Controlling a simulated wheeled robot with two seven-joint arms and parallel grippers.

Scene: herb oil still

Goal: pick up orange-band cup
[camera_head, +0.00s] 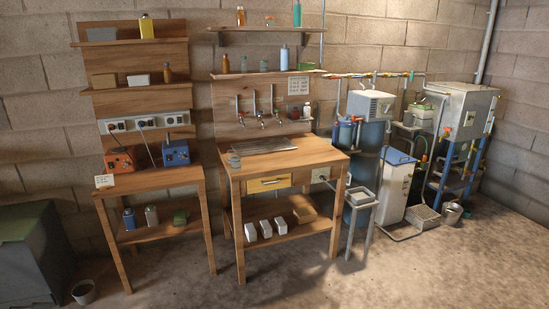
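A small grey cup (234,161) stands on the left front corner of the middle wooden workbench (285,157). It is too small to tell whether it has an orange band. No other cup with a clear orange band can be made out. Neither of my grippers is in view.
A bench with an orange box (121,159) and a blue box (175,153) stands left of the workbench. Still equipment with a grey tank (466,112) stands at the right. A bucket (84,291) is at the lower left. The floor in front is clear.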

